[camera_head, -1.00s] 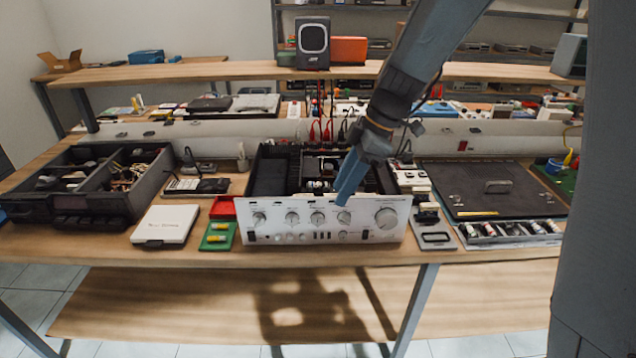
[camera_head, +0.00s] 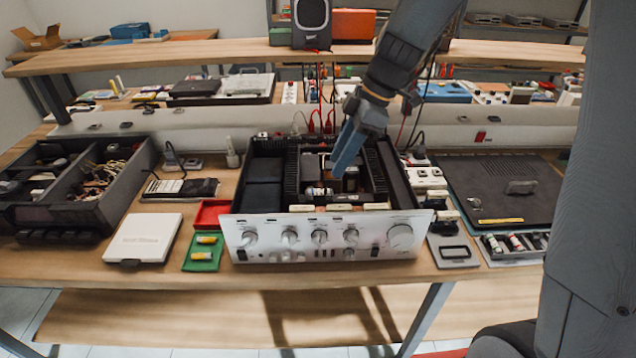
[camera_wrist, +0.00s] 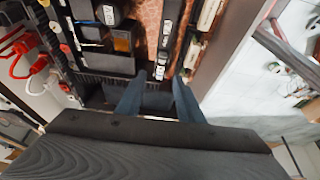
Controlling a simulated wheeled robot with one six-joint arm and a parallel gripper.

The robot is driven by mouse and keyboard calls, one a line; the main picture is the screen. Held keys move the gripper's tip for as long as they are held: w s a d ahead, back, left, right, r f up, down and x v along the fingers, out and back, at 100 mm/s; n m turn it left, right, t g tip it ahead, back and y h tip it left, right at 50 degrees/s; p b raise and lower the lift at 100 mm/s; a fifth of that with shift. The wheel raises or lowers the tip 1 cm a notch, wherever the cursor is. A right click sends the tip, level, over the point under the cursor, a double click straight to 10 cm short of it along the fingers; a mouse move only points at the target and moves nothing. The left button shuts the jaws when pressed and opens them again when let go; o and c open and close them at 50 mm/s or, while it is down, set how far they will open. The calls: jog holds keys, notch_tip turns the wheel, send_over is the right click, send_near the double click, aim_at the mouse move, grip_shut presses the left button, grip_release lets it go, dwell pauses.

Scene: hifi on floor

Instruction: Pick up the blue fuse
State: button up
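The open silver-fronted hifi amplifier (camera_head: 270,253) stands on the workbench, its dark interior showing from above. My gripper (camera_head: 343,160) hangs over the interior, toward its right half, pointing down. In the wrist view the two blue-grey fingers of my gripper (camera_wrist: 157,88) are apart with nothing seen held between them. Below them are copper-coloured board, dark blocks and small pale parts (camera_wrist: 187,73). I cannot make out a blue fuse in either view; it may be hidden or too small. A green tray (camera_head: 203,265) left of the amplifier holds yellow-bodied fuses (camera_head: 206,240).
An empty-looking red tray (camera_head: 212,214) sits behind the green one. A white box (camera_head: 143,238) and a dark divided case (camera_head: 110,215) lie further left. Red plugs and cables (camera_head: 318,122) rise behind the amplifier. A black mat (camera_head: 500,190) lies right. A shelf (camera_head: 230,50) spans behind.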

aim_at(320, 189)
jog(key=x, duration=0.2)
jog(key=shift+s+a+f+p, duration=0.15)
jog(key=shift+f+p, duration=0.1)
jog(key=shift+p, duration=0.15)
jog(key=p+x, duration=0.2)
jog(key=x, duration=0.1)
jog(key=shift+a+f, duration=0.15)
jog(key=shift+a, duration=0.25)
jog(key=shift+a+f, duration=0.2)
jog(key=shift+f, duration=0.45)
grip_shut()
